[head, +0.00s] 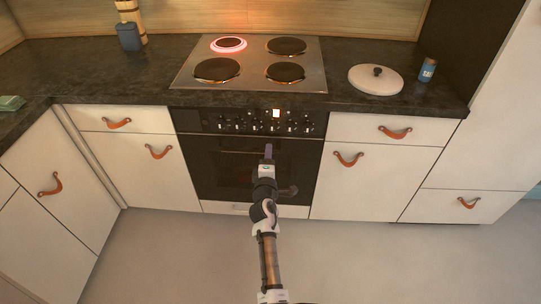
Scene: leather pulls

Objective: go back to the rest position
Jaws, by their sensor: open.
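My gripper (268,153) is at the end of my arm, in front of the black oven (222,168) and below its row of knobs (262,123). The arm reaches up from the bottom middle of the head view. The gripper is open and I see nothing held in it. From this angle I cannot tell whether it touches the oven front. The stove top (258,64) has several round plates, and the back left plate (229,44) glows red.
The dark counter (100,72) holds a white lid (375,80), a blue jar (427,70), a blue box (129,37) and a green item (11,103). White cabinets with leather pulls (348,159) flank the oven. The floor (170,255) is clear.

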